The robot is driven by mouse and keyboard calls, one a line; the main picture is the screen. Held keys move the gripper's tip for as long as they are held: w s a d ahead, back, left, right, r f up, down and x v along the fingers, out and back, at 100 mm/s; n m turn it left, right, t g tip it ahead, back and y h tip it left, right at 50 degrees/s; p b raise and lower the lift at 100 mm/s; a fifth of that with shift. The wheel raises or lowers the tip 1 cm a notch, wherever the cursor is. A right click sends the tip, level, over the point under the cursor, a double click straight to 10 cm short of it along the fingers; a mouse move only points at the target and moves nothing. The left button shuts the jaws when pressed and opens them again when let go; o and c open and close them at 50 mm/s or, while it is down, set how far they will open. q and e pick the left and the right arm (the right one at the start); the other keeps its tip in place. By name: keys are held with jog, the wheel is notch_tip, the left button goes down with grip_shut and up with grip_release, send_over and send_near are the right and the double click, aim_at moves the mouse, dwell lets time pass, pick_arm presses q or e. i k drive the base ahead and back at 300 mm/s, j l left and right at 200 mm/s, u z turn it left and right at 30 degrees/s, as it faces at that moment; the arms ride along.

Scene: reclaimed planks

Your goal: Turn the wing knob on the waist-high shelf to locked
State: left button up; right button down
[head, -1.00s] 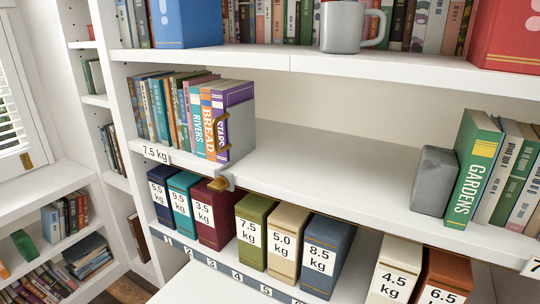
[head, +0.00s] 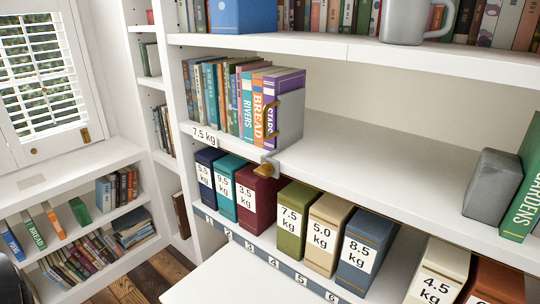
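A small brass wing knob (head: 264,170) sits on the front edge of the waist-high shelf (head: 365,170), at the seam right of the 7.5 kg label. A grey block with a brass handle (head: 290,118) stands above it, against the right end of a row of books. I cannot tell from the knob's angle whether it is locked. Neither gripper can be made out. A dark rounded shape at the lower left edge may be part of my own arm.
Labelled weight boxes, such as the dark red 3.5 kg one (head: 255,197), stand on the numbered shelf below the knob. A grey block (head: 491,187) stands right, beside a green book (head: 525,195). The shelf between the two blocks is clear. A shuttered window (head: 42,75) is at left.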

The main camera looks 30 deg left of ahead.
aim_at(267, 170)
jog(key=k+j+u, duration=0.25)
jog(key=j, duration=0.15)
jog(key=j+u, duration=0.2)
jog(key=j, duration=0.15)
jog(key=k+j+u, duration=0.1)
jog(key=j+u, duration=0.15)
jog(key=j, duration=0.2)
